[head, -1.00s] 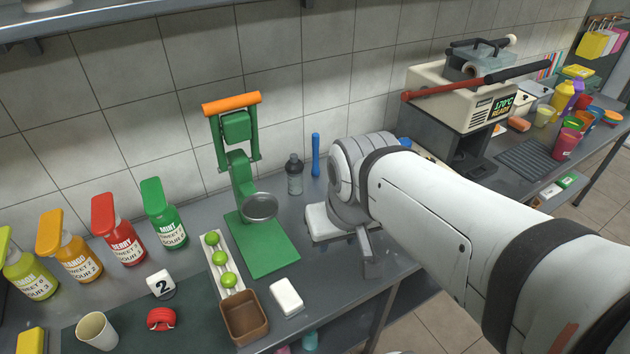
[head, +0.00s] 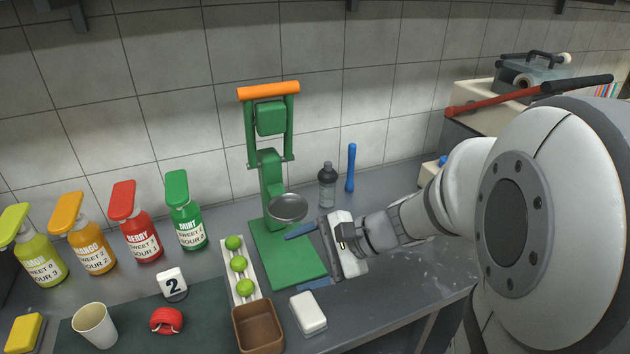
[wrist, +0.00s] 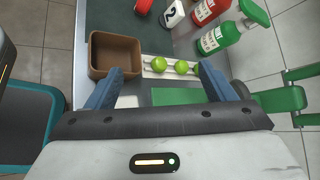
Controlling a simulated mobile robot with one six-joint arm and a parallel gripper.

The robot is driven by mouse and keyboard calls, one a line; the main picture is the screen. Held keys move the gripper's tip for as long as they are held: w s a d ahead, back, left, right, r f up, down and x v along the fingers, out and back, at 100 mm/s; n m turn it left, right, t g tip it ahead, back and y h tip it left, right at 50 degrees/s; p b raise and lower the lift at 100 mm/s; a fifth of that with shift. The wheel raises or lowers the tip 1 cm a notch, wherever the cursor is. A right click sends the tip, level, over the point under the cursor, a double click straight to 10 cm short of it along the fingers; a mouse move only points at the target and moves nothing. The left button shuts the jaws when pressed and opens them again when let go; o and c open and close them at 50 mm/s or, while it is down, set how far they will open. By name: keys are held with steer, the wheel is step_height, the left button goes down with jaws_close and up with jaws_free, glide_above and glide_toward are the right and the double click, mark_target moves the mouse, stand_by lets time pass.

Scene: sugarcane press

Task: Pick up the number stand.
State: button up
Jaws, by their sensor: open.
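The number stand (head: 172,283) is a small white block with a black "2". It stands upright on the dark mat, left of the white tray with limes. My gripper (head: 306,258) is over the green press base, to the right of the limes, and well apart from the stand. In the wrist view its two blue fingers (wrist: 158,88) are spread wide with nothing held between them.
The red item (head: 166,320) and a paper cup (head: 95,325) are near the stand. Several pump bottles, including the green mint bottle (head: 187,222), stand behind it. Limes (head: 238,264), a brown box (head: 258,328) and the green press (head: 270,180) lie between gripper and stand or close by.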

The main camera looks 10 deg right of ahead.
steer(key=w+d+f+m+t+h+b, duration=0.2)
steer(key=w+d+f+m+t+b, duration=0.1)
steer(key=w+d+f+m+t, duration=0.1)
steer(key=w+d+f+m+t+h+b, duration=0.2)
steer(key=w+d+f+m+t+b, duration=0.2)
steer(key=d+m, duration=0.5)
steer(key=w+d+f+m+t+h+b, duration=0.2)
steer(key=w+d+f+m+t+b, duration=0.1)
steer(key=w+d+f+m+t, duration=0.2)
steer(key=shift+w+d+f+m+t+h, duration=0.2)
steer(key=shift+w+d+f+m, duration=0.45)
steer(key=shift+d, duration=0.25)
steer(key=shift+w+d+f+m+t+h, duration=0.2)
steer(key=shift+w+d+f+m, duration=0.25)
steer(key=shift+w+d, duration=0.35)
steer(key=shift+w+d+f+h, duration=0.1)
steer(key=shift+w+d+h, duration=0.05)
steer(key=shift+d+h, duration=0.2)
steer(key=w, duration=0.2)
steer(key=w+a, duration=0.1)
steer(key=w, duration=0.4)
steer(key=shift+w+a, duration=0.15)
steer(key=shift+a, duration=0.15)
steer(key=shift+c, duration=0.6)
steer(key=c, duration=1)
steer(key=shift+o, duration=0.2)
